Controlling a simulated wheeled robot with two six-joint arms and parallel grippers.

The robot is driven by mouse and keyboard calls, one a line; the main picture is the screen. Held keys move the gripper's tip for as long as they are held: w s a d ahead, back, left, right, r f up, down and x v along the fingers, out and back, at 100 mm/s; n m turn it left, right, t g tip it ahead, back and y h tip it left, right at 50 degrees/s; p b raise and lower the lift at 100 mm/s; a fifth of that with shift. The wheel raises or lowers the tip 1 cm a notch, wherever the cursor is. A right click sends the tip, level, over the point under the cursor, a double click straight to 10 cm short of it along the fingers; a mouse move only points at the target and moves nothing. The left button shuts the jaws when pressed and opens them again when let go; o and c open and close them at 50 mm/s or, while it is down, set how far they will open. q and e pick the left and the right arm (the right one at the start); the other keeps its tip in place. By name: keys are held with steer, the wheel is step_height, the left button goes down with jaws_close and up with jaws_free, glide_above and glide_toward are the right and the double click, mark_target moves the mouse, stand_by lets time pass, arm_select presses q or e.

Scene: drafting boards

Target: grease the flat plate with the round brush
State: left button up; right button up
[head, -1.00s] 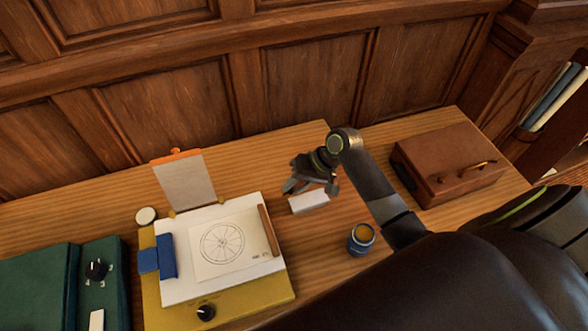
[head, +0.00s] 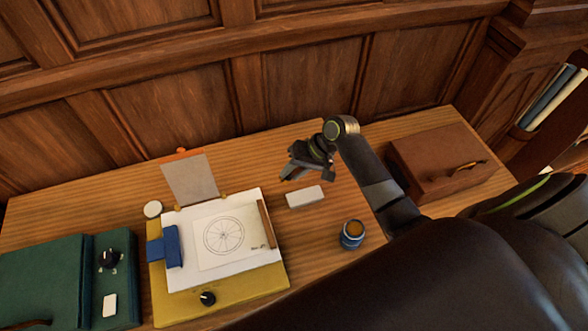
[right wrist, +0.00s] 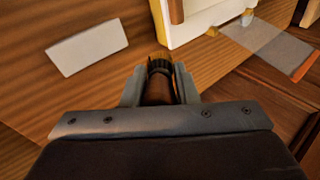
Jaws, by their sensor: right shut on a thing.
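The flat plate (head: 305,197), a pale grey rectangular slab, lies on the wooden desk right of the drawing board; it also shows at upper left in the right wrist view (right wrist: 88,46). My right gripper (head: 292,174) is just behind the plate in the head view, apart from it in the picture. In the right wrist view my right gripper (right wrist: 160,88) is shut on the round brush (right wrist: 158,67), which has a brown handle and a dark round head. A small blue pot (head: 352,235) with orange-brown contents stands right of the plate. My left gripper is out of view.
A yellow drawing board (head: 270,285) with a wheel drawing and a blue block stands at left. A brown case (head: 440,160) is at right, a green case (head: 45,275) at far left.

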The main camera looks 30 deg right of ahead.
stand_by(0.5)
steer(key=shift+s+a+f+t+p, duration=0.15)
steer(key=shift+s+t+p, duration=0.15)
steer(key=shift+s+p, duration=0.4)
steer(key=shift+s+a+f+m+t+h+p, duration=0.15)
steer(key=shift+s+f+m+t+h+p, duration=0.2)
steer(key=shift+s+h, duration=0.2)
